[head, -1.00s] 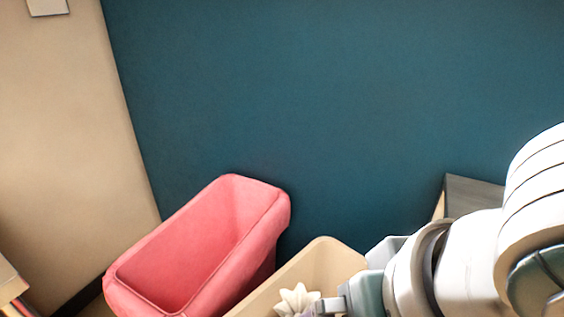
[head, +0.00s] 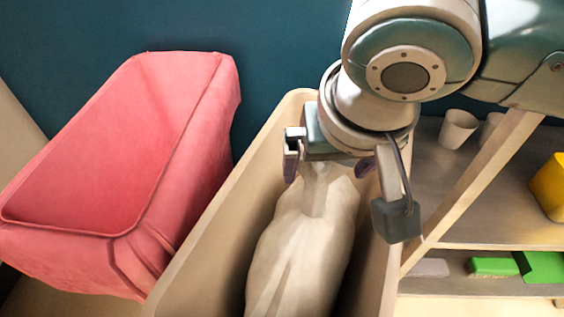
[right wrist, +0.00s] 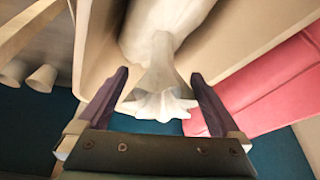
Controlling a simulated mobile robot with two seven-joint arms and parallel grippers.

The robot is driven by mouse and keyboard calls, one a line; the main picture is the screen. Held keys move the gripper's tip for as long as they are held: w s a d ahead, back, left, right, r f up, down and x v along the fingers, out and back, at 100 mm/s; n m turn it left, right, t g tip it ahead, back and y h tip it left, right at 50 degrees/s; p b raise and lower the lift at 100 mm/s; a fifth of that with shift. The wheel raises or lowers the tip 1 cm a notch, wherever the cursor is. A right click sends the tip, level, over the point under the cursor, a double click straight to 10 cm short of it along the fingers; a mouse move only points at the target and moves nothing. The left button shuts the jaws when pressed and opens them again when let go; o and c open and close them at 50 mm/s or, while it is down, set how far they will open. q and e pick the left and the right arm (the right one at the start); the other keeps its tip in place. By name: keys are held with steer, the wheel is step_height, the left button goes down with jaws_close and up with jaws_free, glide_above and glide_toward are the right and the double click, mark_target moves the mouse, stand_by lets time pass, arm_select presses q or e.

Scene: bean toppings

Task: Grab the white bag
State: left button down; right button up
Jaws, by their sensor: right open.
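The white bag (head: 303,245) lies in the beige bin (head: 215,228), with its narrow gathered neck toward the far end. My right gripper (head: 328,168) is open at that neck, one finger to each side. In the right wrist view, the neck and flared frilly end of the white bag (right wrist: 160,80) sit between the two dark fingers of my right gripper (right wrist: 160,76). A gap shows on both sides, so the fingers are not closed on it. The far tip of the bag is partly hidden by my wrist in the head view. My left gripper is not in view.
A pink bin (head: 128,236) stands just left of the beige bin. At the right is a wooden shelf (head: 460,225) with white cups (head: 458,129), a yellow item (head: 552,187) and green items (head: 541,267). A dark teal wall (head: 270,45) is behind.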

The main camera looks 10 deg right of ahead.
mark_target(318, 183)
steer(key=b+x, duration=0.3)
steer(key=x, duration=0.2)
steer(key=shift+s+a, duration=0.1)
steer(key=shift+a, duration=0.1)
steer(key=shift+f+b, duration=0.3)
steer(key=shift+r, duration=0.1)
steer(key=c, duration=0.9)
jaws_close()
steer(key=shift+w, duration=0.2)
